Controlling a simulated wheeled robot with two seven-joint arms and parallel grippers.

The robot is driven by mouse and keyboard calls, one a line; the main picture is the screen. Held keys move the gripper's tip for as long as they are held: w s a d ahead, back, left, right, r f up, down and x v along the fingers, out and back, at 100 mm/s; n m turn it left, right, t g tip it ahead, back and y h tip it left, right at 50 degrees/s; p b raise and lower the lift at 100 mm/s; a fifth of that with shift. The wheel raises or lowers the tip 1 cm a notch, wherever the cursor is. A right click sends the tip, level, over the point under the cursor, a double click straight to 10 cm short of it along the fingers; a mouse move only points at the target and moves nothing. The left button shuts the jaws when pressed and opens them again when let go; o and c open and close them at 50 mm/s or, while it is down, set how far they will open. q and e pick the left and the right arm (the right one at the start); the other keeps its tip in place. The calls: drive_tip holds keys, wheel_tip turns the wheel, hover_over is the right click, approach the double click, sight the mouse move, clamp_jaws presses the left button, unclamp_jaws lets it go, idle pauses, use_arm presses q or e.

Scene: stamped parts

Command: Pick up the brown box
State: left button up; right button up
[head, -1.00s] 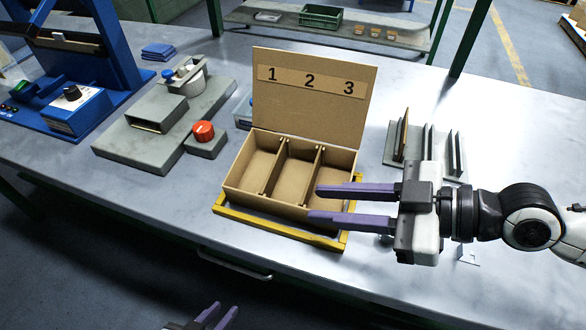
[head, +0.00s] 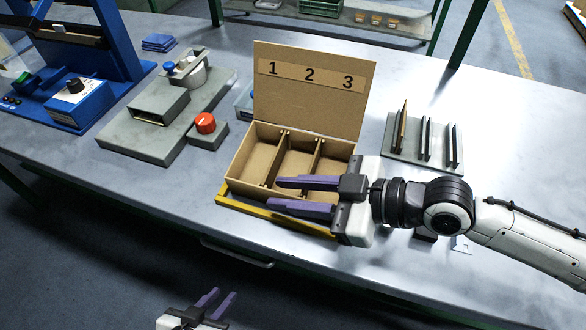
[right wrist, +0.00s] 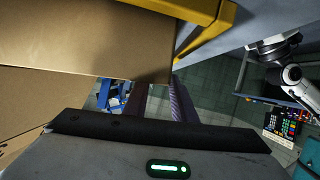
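The brown box (head: 247,188) is an open cardboard box with three empty-looking compartments. Its raised back panel (head: 312,103) carries the numbers 1, 2, 3. It sits upright inside a yellow frame (head: 262,216) on the bench. My right gripper (head: 273,193) is open, its two purple fingers pointing left and covering the box's front right part. In the right wrist view, brown box surfaces (right wrist: 70,45) fill the upper left, beside the open fingers (right wrist: 158,98). I cannot tell whether they touch the box. My left gripper (head: 224,292) is open and empty, low in front of the bench.
A grey fixture (head: 140,143) and a red button (head: 205,123) stand left of the box. A blue press (head: 75,100) is further left. A grey rack with upright plates (head: 425,150) stands to the right. The front left of the bench (head: 130,195) is clear.

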clamp_jaws()
use_arm(q)
drive_tip(key=shift+s+f, duration=0.15)
drive_tip(key=shift+s, duration=0.1)
use_arm(e)
drive_tip(key=shift+r, duration=0.15)
